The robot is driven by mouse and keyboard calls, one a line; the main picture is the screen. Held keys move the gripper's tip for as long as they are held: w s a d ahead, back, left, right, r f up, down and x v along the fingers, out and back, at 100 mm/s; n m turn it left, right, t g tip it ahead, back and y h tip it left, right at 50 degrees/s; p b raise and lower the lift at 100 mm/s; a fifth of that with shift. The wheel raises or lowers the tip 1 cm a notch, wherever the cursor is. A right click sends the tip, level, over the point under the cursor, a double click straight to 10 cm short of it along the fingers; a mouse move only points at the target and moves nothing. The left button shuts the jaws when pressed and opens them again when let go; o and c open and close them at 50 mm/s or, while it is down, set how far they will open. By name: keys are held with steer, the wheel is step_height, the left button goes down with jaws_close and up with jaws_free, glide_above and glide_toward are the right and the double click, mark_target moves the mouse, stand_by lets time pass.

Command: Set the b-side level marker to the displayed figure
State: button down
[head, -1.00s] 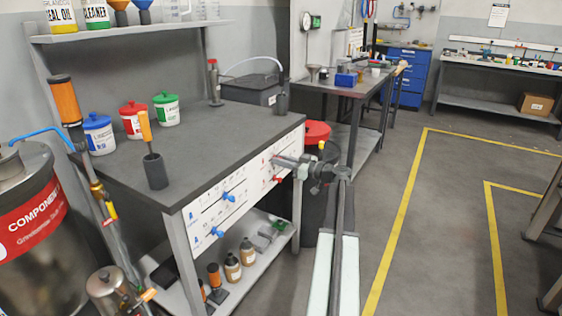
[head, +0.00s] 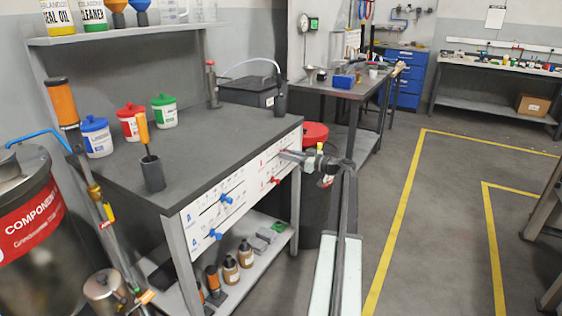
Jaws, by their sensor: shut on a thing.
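A white panel (head: 240,193) with printed scales fills the front of the grey workbench. Its left half carries an upper blue marker (head: 226,198) and a lower blue marker (head: 215,234). Its right half has red printing, with a lower red marker (head: 275,180) in plain view. My gripper (head: 283,153) is at the upper red scale near the panel's right end, shut on the upper red marker, which the jaws hide. The scale figures are too small to read. A small green-lit display (head: 309,22) hangs on the back wall; I cannot read its figure.
The workbench top (head: 210,160) holds lidded tubs and a dark cup (head: 152,175) with an orange-handled tool. A red-topped bin (head: 315,135) stands behind my gripper. Bottles (head: 231,270) stand on the lower shelf. The floor to the right is clear.

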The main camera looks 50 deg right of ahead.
steer(key=d, duration=0.3)
steer(key=shift+w, duration=0.35)
steer(key=c, duration=1.3)
jaws_free()
steer(key=v, duration=0.7)
steer(key=shift+s, duration=0.4)
steer(key=shift+d, duration=0.1)
